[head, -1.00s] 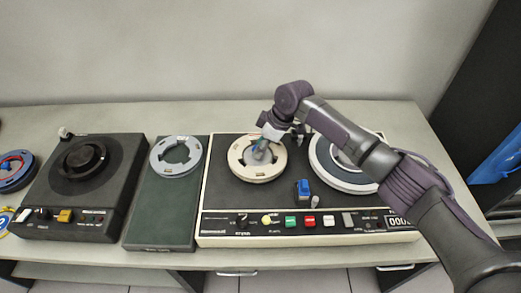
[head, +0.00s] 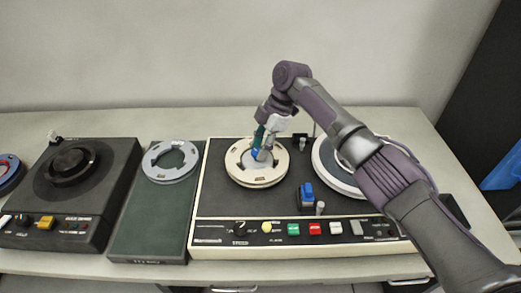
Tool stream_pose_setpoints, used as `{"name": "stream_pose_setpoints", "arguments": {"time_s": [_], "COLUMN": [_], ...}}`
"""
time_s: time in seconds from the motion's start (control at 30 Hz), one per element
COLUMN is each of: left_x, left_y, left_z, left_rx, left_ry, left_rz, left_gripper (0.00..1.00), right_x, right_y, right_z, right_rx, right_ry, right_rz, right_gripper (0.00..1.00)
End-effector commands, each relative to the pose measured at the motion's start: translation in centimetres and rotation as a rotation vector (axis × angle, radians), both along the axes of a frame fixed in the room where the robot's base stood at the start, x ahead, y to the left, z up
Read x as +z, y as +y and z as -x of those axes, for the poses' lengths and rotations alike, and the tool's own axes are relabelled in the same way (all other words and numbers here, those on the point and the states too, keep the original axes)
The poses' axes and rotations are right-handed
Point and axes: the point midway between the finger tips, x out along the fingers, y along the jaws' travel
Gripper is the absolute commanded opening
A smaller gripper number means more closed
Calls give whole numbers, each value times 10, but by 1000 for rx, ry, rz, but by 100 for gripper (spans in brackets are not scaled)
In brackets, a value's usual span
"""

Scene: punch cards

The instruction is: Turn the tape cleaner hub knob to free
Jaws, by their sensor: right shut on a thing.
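The tape cleaner (head: 222,206) is a wide black-topped deck with a cream front panel, in the middle of the head view. A cream ring-shaped reel (head: 237,175) lies on its left side around a hub. My right gripper (head: 261,154) points down into the middle of this reel, shut on the hub knob. The knob is mostly hidden by the fingers, so its setting cannot be read. A larger white-rimmed reel (head: 326,172) on the deck's right is partly covered by my right arm. My left gripper is not in view.
A blue block (head: 306,191) stands on the deck between the reels. Coloured buttons (head: 315,228) and a dial (head: 240,228) line the front panel. A green-topped unit with a grey ring (head: 151,163) and a black turntable unit (head: 110,176) stand to the left.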

Motion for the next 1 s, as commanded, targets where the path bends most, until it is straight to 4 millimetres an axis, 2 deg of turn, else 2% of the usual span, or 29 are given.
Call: {"name": "stream_pose_setpoints", "arguments": {"time_s": [0.47,0.5,0.63,0.67,1.0], "left_x": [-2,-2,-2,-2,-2], "left_y": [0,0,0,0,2], "left_z": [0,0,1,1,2], "left_rx": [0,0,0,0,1], "left_ry": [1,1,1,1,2], "left_rz": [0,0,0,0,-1], "left_gripper": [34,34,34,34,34], "right_x": [-1,-1,-1,-1,3], "right_y": [0,0,0,0,-1], "right_z": [1,1,0,0,-1], "right_rx": [17,17,16,16,15], "right_ry": [2,2,1,1,-1], "right_rz": [2,2,2,2,1], "right_gripper": [0,36,58,60,60]}}
